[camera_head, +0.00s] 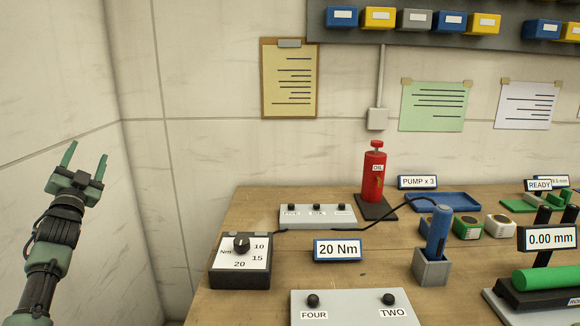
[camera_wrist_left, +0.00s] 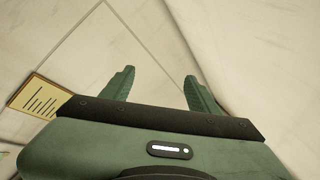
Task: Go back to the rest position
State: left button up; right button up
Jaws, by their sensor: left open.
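My left gripper (camera_head: 85,164) is raised at the left of the head view, in front of the bare wall and clear of the workbench (camera_head: 330,271). Its two green fingers stand apart with nothing between them. In the left wrist view the same gripper (camera_wrist_left: 160,84) shows its fingers spread, with only pale wall beyond. My right gripper is in neither view.
A torque dial box (camera_head: 240,262) stands at the bench's left edge. Behind it are a grey panel (camera_head: 318,216) and a red oil bottle (camera_head: 374,172). A blue tool sits in a grey holder (camera_head: 431,268). Free room lies left of the bench.

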pick_arm(q)
notch_tip(320, 180, down, 28)
jog(key=d+n+g, duration=0.2)
jog(key=n+g, duration=0.4)
jog(key=g, duration=0.1)
jog(key=s+d+f+m+g+h, duration=0.1)
jog(key=s+d+f+g, duration=0.3)
jog(key=f, duration=0.7)
jog(key=s+d+f+h, duration=0.1)
jog(key=s+d+f, duration=0.1)
jog(key=s+f, duration=0.7)
jog(key=s+d+f+m+g+h, duration=0.1)
jog(key=s+d+f, duration=0.2)
jog(key=f, duration=1.1)
jog(key=s+d+f+g+h, duration=0.1)
jog(key=s+d+f+g, duration=0.25)
jog(key=s+f, duration=0.7)
jog(key=s+d+f+g, duration=0.2)
jog(key=s+d+f, duration=0.45)
jog(key=s, duration=0.75)
jog(key=s+d+f+g, duration=0.2)
jog(key=s+d+f, duration=0.1)
jog(key=s, duration=1.2)
jog(key=s+d+f+g+h, duration=0.1)
jog(key=s+d+f, duration=0.3)
jog(key=s, duration=1.1)
notch_tip(320, 180, down, 2)
jog(key=shift+g, duration=0.55)
